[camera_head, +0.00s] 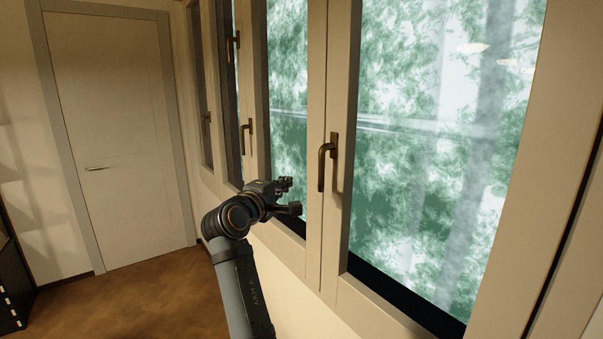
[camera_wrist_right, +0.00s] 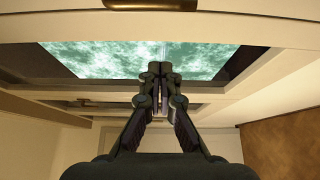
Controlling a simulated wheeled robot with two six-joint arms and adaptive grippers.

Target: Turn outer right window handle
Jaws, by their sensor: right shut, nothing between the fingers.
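The rightmost window handle (camera_head: 327,162) is dark bronze and hangs downward on the pale frame of the nearest window. My right gripper (camera_head: 290,194) is in front of the windows, to the left of that handle and lower in the picture, apart from it. Its fingers (camera_wrist_right: 160,72) are together and empty in the right wrist view. A dark handle (camera_wrist_right: 150,5) is cut off at the top edge of that view; I cannot tell which one it is. My left gripper is not in view.
More handles sit farther along the window row, one at mid height (camera_head: 246,136) and one higher (camera_head: 233,47). A closed white door (camera_head: 120,140) stands at the back left. The brown floor (camera_head: 130,300) is clear there. A dark cabinet (camera_head: 12,285) is at the left edge.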

